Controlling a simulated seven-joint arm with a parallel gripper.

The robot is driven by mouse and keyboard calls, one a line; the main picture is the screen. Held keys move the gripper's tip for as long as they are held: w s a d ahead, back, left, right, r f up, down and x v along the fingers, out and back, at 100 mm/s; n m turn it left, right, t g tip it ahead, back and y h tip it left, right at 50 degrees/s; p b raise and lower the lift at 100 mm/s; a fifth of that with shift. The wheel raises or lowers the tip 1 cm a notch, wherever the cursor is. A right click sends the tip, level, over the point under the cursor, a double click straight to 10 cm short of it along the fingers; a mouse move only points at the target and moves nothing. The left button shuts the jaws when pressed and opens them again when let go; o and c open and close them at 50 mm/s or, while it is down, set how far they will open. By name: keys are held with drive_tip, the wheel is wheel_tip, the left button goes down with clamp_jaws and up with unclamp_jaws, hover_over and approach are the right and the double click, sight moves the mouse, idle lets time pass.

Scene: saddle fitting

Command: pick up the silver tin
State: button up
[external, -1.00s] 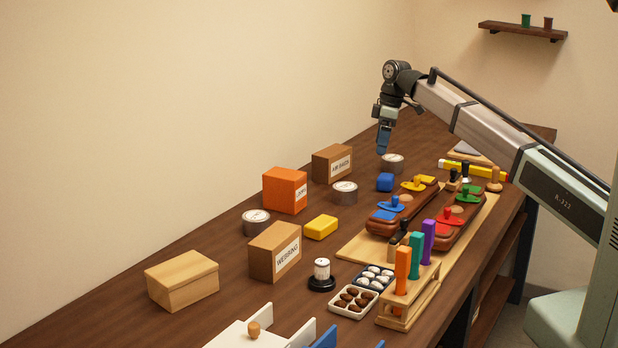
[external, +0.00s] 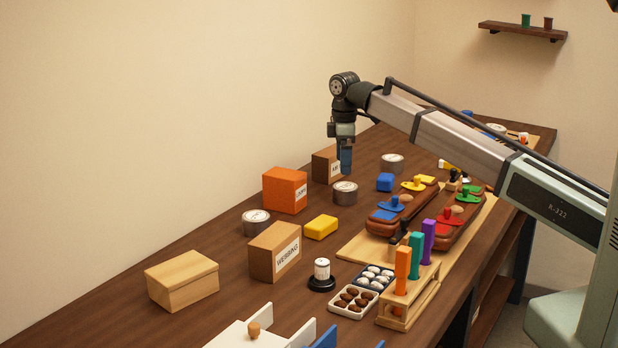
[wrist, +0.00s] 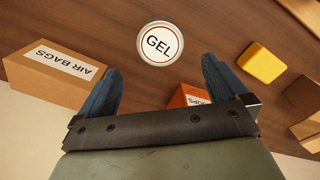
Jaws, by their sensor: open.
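Three round silver tins stand on the bench in the external view: a far one (external: 392,162), a middle one (external: 345,193) and a near one (external: 256,222). In the wrist view a silver tin with a white lid marked GEL (wrist: 160,44) lies just beyond my fingertips, roughly centred between them; its place by the boxes matches the middle tin. My gripper (external: 346,170) points down above the middle tin, apart from it. The wrist view shows my gripper (wrist: 160,72) open, with nothing between its blue fingers.
The AIR BAGS box (wrist: 50,72) stands close by one finger. The saddle board (external: 360,250) lies to the right.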

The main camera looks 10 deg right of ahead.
sight(345, 186)
wheel_tip(345, 186, down, 4)
drive_tip(key=shift+r, duration=0.25)
drive_tip(key=shift+s+d+f, duration=0.1)
drive_tip(key=shift+d+f, duration=0.05)
drive_tip(key=shift+f, duration=1.1)
drive_tip(key=shift+d+f, duration=0.1)
drive_tip(key=shift+f, duration=1.15)
drive_tip(key=shift+c, duration=0.4)
drive_tip(key=c, duration=1.1)
